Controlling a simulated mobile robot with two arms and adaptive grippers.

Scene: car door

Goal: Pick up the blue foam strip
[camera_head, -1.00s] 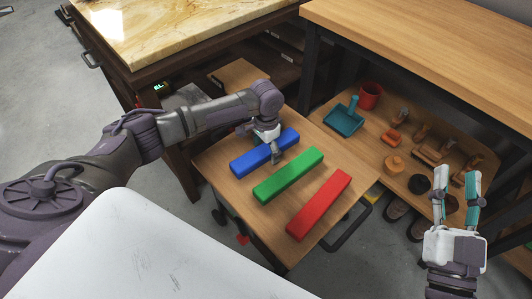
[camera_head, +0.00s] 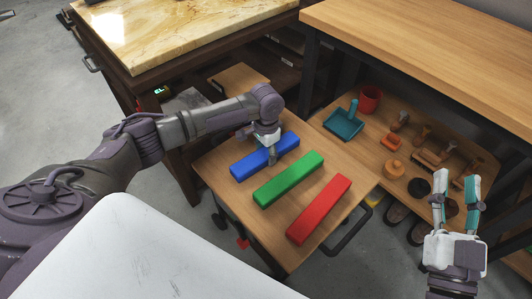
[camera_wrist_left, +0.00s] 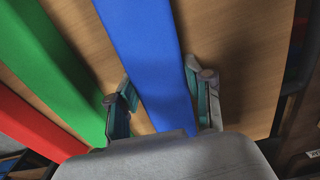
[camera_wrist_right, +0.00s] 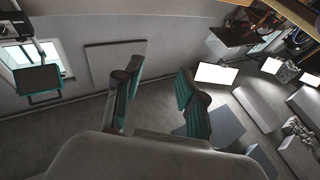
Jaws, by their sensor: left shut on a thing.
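The blue foam strip (camera_head: 246,166) lies at the far left of a small wooden cart top, left of the green and red strips. My left gripper (camera_head: 272,156) is over its right half, shut on it. In the left wrist view, one finger of my left gripper (camera_wrist_left: 166,88) is on each side of the blue strip (camera_wrist_left: 148,45). The strip appears to rest on the wood. My right gripper (camera_head: 457,185) is open and empty, away at the right; it also shows in the right wrist view (camera_wrist_right: 158,78).
The green strip (camera_head: 288,180) and red strip (camera_head: 320,210) lie beside the blue one on the cart top (camera_head: 265,225). A lower shelf at right holds a blue-green dustpan (camera_head: 344,124), a red cup (camera_head: 369,98) and several wooden pieces. A wooden bench (camera_head: 430,50) stands behind.

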